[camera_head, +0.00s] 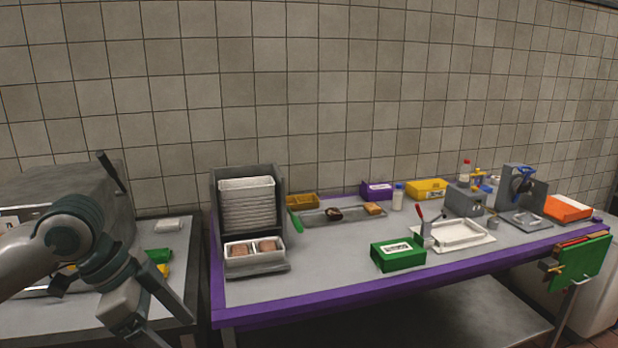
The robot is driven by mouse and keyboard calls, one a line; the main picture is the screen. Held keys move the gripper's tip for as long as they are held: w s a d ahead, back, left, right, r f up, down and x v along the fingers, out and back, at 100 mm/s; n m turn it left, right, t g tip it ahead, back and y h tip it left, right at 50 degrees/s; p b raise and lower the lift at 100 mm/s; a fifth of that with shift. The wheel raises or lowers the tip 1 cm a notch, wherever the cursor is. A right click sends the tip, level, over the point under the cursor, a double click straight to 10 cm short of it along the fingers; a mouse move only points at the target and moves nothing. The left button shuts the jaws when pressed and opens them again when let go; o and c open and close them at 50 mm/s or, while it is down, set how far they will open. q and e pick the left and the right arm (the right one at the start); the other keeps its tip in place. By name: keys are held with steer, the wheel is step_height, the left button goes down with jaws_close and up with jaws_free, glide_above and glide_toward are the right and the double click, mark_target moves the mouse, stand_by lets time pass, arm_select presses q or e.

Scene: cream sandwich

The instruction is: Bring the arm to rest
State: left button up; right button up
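My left arm (85,245) comes in from the left, in front of the grey side counter. Its gripper (176,333) points down and right at the bottom of the view, left of the purple-edged table. Its two dark fingers are spread apart with nothing seen between them. The finger ends are close to the picture's lower edge. My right arm and gripper are not in view.
The purple-edged table (330,270) has a tray rack (247,205), a green box (398,254) and a white tray (462,233). A grey side counter (180,255) with a bulky grey machine (70,190) stands behind my arm.

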arm_select(q)
steer(key=w+f+n+t+h, duration=0.2)
steer(key=w+f+n+t, duration=0.35)
steer(key=w+f, duration=1.4)
steer(key=s+a+f+n+y, duration=0.1)
steer(key=a+f+n, duration=0.1)
steer(key=f, duration=0.8)
steer(key=s+a+f+n+y, duration=0.1)
steer(key=s+a+f+n, duration=0.1)
steer(key=f, duration=0.8)
steer(key=s+a+f+n+y, duration=0.1)
steer(key=a+f+n+y, duration=0.15)
steer(key=f, duration=0.85)
steer(key=s+a+f+g+y, duration=0.2)
steer(key=s+a+f+g, duration=0.1)
steer(key=s+f, duration=2)
steer(key=s+d+f+g, duration=0.1)
steer(key=s+f, duration=0.2)
steer(key=s, duration=0.9)
steer(key=s+d+f+g, duration=0.1)
steer(key=s+d+f, duration=0.1)
steer(key=s, duration=1)
steer(key=s+d+f+g, duration=0.1)
steer(key=s+f, duration=0.3)
steer(key=s, duration=0.8)
steer(key=shift+d+f, duration=0.25)
steer(key=shift+d, duration=0.1)
